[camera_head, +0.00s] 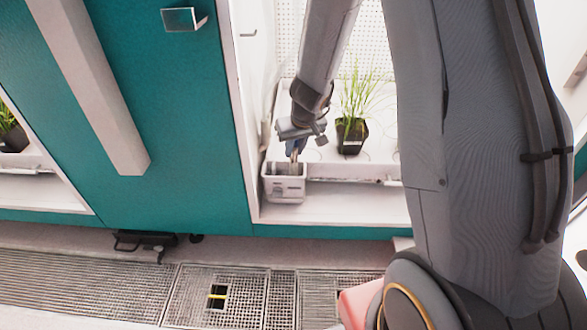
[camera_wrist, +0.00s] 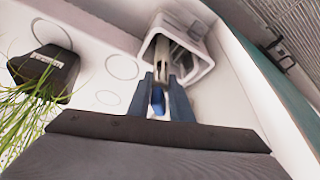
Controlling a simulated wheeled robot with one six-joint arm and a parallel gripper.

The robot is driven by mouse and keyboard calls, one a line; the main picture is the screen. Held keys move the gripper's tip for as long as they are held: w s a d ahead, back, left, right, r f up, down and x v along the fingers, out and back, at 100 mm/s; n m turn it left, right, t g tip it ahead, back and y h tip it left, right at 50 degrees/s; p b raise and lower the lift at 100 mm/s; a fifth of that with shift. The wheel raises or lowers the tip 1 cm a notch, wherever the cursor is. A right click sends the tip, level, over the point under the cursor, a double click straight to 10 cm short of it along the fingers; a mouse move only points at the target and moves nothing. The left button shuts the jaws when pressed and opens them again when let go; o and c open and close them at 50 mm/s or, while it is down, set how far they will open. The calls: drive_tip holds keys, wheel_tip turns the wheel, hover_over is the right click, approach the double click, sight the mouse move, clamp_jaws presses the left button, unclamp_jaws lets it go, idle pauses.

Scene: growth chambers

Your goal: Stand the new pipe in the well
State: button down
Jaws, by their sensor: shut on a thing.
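My gripper (camera_head: 294,148) reaches down into the growth chamber, right over a white open-topped box (camera_head: 286,189), which looks like the well, at the chamber's front left corner. In the wrist view, the dark blue fingers of my gripper (camera_wrist: 166,88) are closed around a slim pale pipe-like piece (camera_wrist: 164,58) with a blue part. Its far end reaches into the mouth of the white box (camera_wrist: 202,62). I cannot see how deep it goes or whether it touches the bottom. In the head view the held piece is mostly hidden by my gripper.
A grassy plant in a black pot (camera_head: 350,136) stands on the white shelf to the right of my gripper. The teal cabinet front (camera_head: 170,110) and chamber frame edge (camera_head: 248,150) lie close on the left. Metal floor grating (camera_head: 90,285) runs below.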

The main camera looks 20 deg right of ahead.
sight(295, 159)
drive_tip(key=shift+f+b, duration=2.65)
drive_tip(key=shift+b, duration=0.1)
drive_tip(key=shift+f, duration=0.1)
drive_tip(key=c, duration=1.9)
unclamp_jaws()
drive_tip(key=shift+c, duration=0.2)
drive_tip(key=shift+o, duration=0.4)
